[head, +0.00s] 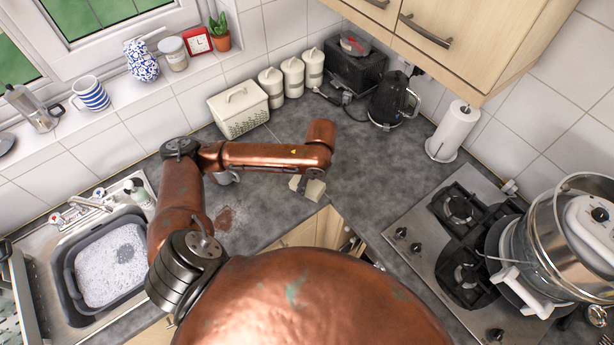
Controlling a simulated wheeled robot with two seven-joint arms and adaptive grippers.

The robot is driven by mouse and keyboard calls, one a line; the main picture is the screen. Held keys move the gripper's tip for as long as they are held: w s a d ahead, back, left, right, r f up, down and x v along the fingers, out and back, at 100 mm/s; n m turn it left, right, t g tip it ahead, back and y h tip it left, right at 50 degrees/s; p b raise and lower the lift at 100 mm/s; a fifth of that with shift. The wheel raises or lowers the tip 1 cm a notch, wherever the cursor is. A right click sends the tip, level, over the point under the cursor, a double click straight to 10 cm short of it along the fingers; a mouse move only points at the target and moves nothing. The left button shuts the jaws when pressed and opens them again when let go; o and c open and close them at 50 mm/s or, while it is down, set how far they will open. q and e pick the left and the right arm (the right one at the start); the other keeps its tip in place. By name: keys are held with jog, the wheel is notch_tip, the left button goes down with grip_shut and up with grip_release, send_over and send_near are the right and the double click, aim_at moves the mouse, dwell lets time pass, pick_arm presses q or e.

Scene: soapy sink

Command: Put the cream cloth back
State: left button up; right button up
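The cream cloth (315,190) shows as a small pale bundle near the front edge of the grey worktop, at the corner by the cabinets. My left arm comes in from the left and reaches over the worktop, its wrist bending down above the cloth. My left gripper (303,185) is at the cloth, with cream showing on both sides of its dark fingers. The wrist hides most of it, so I cannot tell whether the fingers are closed on the cloth or whether the cloth touches the worktop. My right gripper is not in view.
A brown stain (226,219) marks the worktop left of the cloth. A mug (226,177) stands partly behind my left arm. The sink holds a grey basin (72,283) of suds. A black kettle (391,99) and white canisters (293,76) stand behind. The hob (425,246) is right.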

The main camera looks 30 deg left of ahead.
pick_arm(q)
jog(key=w+a+f, duration=0.1)
jog(key=w+f, duration=0.1)
jog(key=w+a+f, duration=0.1)
jog(key=w+f, duration=0.1)
jog(key=w+a+f, duration=0.2)
jog(key=w+f, duration=0.1)
jog(key=shift+a, duration=0.1)
jog(key=shift+a+f+p, duration=0.1)
jog(key=shift+f+p, duration=0.1)
jog(key=shift+p, duration=0.1)
jog(key=shift+w+f+p, duration=0.1)
jog(key=shift+f+p, duration=0.2)
jog(key=shift+f, duration=1.3)
jog(key=shift+f, duration=0.1)
jog(key=o, duration=1.1)
notch_tip(320, 180, up, 12)
jog(key=d+b, duration=0.1)
jog(key=shift+d, duration=0.4)
